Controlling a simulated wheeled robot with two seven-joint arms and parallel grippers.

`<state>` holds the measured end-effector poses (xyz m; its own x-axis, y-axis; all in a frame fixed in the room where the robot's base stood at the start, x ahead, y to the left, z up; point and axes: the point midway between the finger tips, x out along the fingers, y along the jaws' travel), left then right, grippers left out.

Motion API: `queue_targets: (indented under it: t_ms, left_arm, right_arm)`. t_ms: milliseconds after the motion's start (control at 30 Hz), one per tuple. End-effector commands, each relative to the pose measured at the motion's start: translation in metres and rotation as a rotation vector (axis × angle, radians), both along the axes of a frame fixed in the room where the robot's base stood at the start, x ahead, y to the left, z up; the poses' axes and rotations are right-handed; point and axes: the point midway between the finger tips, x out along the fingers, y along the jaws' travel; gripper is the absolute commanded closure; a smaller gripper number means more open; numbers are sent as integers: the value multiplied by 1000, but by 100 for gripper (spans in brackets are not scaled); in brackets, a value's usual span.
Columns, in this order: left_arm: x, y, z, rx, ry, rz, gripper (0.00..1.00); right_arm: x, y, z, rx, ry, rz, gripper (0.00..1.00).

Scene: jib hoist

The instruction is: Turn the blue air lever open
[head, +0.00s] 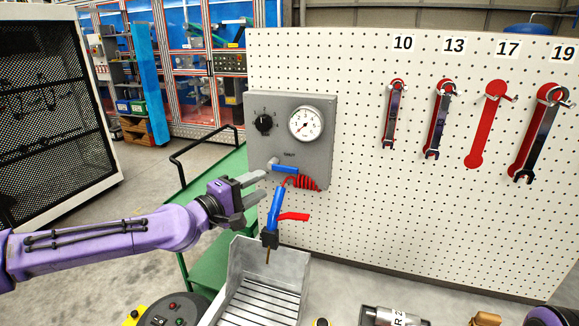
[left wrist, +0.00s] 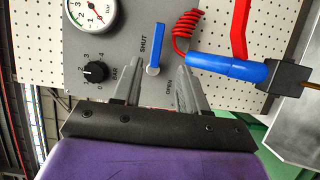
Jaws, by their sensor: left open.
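The blue air lever (head: 285,169) is on the grey control panel (head: 320,165), lying roughly horizontal and pointing right from its pivot. My left gripper (head: 262,187) is open and empty in front of the panel, just below and left of the lever. In the left wrist view its fingertips (left wrist: 159,66) lie either side of the lever's pivot end; I cannot tell whether they touch it. My right gripper is not in view.
A blue air gun (head: 276,207) with a red trigger and coiled red hose (head: 303,182) hangs close right of my left gripper, above a slotted metal bin (head: 264,280). A pressure gauge (head: 305,123) and black knob (head: 264,122) are higher up. Wrenches hang at the right.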

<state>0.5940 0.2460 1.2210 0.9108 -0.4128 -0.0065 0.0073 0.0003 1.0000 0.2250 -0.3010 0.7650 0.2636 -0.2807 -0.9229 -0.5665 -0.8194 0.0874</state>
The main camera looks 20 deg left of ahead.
Motion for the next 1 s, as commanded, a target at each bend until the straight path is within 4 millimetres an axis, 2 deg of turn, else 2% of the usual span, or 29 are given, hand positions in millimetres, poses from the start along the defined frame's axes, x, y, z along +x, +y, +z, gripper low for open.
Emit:
queue_targets:
  t_ms: [133, 300, 500, 867, 900, 1000]
  left_arm:
    - [21, -13, -4, 6, 5, -7, 57]
    - [56, -29, -1, 5, 6, -6, 57]
    - [85, -40, -1, 2, 2, -4, 57]
    - [92, -43, -2, -1, 1, -2, 57]
    - [92, -43, -2, -1, 1, -2, 70]
    - [92, -42, -2, -1, 1, -2, 100]
  right_arm:
    - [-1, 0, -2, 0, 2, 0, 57]
    - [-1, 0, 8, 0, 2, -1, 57]
    - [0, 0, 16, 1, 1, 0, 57]
    - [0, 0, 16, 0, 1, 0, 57]
    - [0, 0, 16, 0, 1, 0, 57]
    - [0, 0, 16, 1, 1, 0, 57]
